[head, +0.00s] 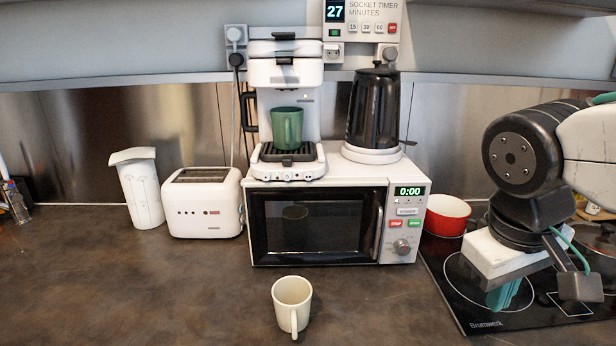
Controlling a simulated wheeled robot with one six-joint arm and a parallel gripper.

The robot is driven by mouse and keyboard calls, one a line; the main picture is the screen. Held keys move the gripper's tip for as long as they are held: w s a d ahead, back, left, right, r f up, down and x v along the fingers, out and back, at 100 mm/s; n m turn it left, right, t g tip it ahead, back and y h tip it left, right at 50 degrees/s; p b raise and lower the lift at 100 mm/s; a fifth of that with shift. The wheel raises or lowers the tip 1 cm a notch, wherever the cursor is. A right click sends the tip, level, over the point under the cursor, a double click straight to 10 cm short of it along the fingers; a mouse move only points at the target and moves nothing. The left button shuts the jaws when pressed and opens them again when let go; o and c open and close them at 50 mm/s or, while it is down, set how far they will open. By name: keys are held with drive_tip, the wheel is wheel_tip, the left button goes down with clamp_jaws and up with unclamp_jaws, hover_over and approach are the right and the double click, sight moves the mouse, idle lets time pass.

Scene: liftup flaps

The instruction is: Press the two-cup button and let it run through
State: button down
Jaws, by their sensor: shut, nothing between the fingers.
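A white coffee machine (285,78) stands on top of the microwave. A green mug (287,127) sits under its spout on the dark drip tray (285,156). A row of small round buttons (288,177) runs along the front of its base. Their symbols are too small to read, so I cannot tell which is the two-cup button. My gripper (504,294) is at the far right, pointing down over the black hob, well apart from the coffee machine. Its greenish fingers are together, with nothing between them, partly hidden by my wrist.
The microwave (415,247) shows 0:00. A black kettle (372,108) stands on it, right of the coffee machine. A cream mug (292,300) stands on the counter in front. A red pot (446,214) is between microwave and hob (470,312). A toaster (201,205) is left. The socket timer (362,18) reads 27.

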sight(308, 176)
drive_tip(key=w+a+r+n+t+h, duration=0.2)
drive_tip(key=w+a+n+h, duration=0.4)
drive_tip(key=w, duration=0.5)
drive_tip(key=w+a+n+t, duration=0.2)
drive_tip(key=w+a+t, duration=0.1)
drive_tip(key=a, duration=0.6)
drive_tip(key=w+a+r+n+t+y, duration=0.1)
drive_tip(key=w+a+n+t, duration=0.1)
drive_tip(key=a, duration=0.7)
drive_tip(key=shift+w+a+r+t, duration=0.2)
drive_tip(key=shift+w+r+t, duration=0.1)
drive_tip(key=shift+w+t, duration=0.55)
drive_tip(key=shift+w, duration=0.2)
drive_tip(key=shift+w+d, duration=0.15)
drive_tip(key=shift+w, duration=2.05)
drive_tip(key=shift+w+d, duration=0.1)
drive_tip(key=shift+w, duration=2.05)
drive_tip(key=shift+g, duration=0.25)
drive_tip(key=shift+w, duration=0.4)
